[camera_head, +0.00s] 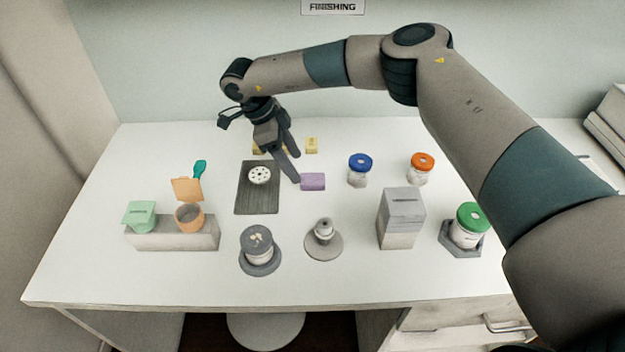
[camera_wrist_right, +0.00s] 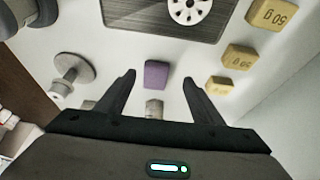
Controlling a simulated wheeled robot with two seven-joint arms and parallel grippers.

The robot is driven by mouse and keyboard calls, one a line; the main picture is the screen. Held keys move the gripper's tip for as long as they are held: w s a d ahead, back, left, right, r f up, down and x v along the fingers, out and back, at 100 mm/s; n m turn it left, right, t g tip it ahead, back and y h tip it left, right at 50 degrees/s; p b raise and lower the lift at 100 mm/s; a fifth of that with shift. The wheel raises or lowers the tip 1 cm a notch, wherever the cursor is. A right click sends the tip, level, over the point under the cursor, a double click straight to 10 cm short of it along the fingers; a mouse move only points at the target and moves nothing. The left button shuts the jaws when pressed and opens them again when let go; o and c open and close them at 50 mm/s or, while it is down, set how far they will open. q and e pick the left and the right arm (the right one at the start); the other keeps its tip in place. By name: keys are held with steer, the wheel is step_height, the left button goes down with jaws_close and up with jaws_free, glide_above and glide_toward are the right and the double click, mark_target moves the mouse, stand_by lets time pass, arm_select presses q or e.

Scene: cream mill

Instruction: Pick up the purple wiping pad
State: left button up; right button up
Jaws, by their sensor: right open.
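The purple wiping pad (camera_head: 313,181) is a small block lying on the white table, just right of the dark board in the head view. In the right wrist view the pad (camera_wrist_right: 157,75) shows ahead of and between the spread fingers. My right gripper (camera_head: 293,170) is open and empty, above the table beside the pad's left end in the head view. In the wrist view its fingertips (camera_wrist_right: 158,76) stand apart with the pad farther off between them. I see no contact. My left gripper is not in view.
The dark board (camera_head: 257,203) bears a white perforated disc (camera_head: 259,175). Yellow weight blocks (camera_head: 311,145) stand behind the pad. A blue-lidded jar (camera_head: 359,169) stands to its right, a grey pedestal (camera_head: 323,243) in front. Bare table surrounds the pad's front and right.

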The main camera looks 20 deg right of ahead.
mark_target(307, 178)
steer(key=shift+s+d+f+p, duration=0.35)
steer(key=shift+d+f+p, duration=0.2)
steer(key=shift+p, duration=0.4)
steer(key=p+x, duration=0.1)
steer(key=x, duration=0.2)
steer(key=shift+s+d+r+p, duration=0.1)
steer(key=shift+s+r+p, duration=0.1)
steer(key=shift+p, duration=0.15)
steer(key=shift+d+f, duration=0.1)
steer(key=shift+f, duration=0.4)
steer(key=c, duration=1.1)
